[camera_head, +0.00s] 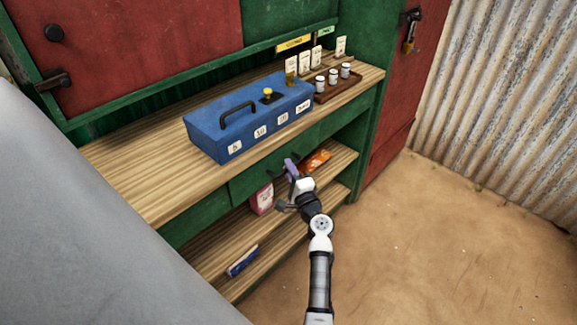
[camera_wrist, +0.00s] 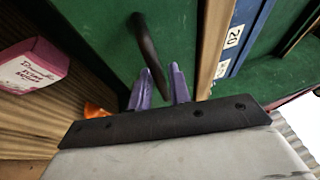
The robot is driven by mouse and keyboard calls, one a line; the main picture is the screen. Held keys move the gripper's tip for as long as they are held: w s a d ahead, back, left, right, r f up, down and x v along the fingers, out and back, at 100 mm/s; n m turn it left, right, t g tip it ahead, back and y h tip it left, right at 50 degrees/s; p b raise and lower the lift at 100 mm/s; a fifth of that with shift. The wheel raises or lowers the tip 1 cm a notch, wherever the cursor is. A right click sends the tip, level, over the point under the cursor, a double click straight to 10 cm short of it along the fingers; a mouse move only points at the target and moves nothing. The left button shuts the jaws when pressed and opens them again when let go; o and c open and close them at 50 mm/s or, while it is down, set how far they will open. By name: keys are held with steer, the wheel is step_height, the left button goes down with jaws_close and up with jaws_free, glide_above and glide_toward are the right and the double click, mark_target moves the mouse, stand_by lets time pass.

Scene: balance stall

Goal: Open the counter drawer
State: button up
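The counter drawer has a green front (camera_head: 250,179) below the counter top, under the blue box. It looks closed, flush with the counter. The green front (camera_wrist: 100,30) fills much of the wrist view, with a dark curved handle (camera_wrist: 147,45) on it. My gripper (camera_head: 291,168) is at the drawer front and hides the handle in the head view. In the wrist view my gripper (camera_wrist: 160,82) has its two purple fingers apart, with the near end of the handle between them. I cannot tell whether the fingers touch it.
A blue box (camera_head: 225,130) with a handle and a tray (camera_head: 345,86) of small jars stand on the counter (camera_head: 130,170). The shelves below hold a pink packet (camera_head: 262,199), an orange packet (camera_head: 316,160) and a blue packet (camera_head: 243,261). Bare ground (camera_head: 440,240) lies open at right.

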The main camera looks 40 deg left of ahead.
steer(key=shift+w+a, duration=0.15)
steer(key=shift+a, duration=0.2)
steer(key=shift+c, duration=0.4)
jaws_close()
steer(key=shift+d, duration=0.1)
steer(key=s+d+b, duration=0.1)
steer(key=d+b, duration=0.2)
steer(key=d, duration=1.6)
steer(key=shift+s+d+b, duration=0.3)
steer(key=shift+d+b, duration=0.1)
steer(key=shift+o, duration=0.4)
jaws_free()
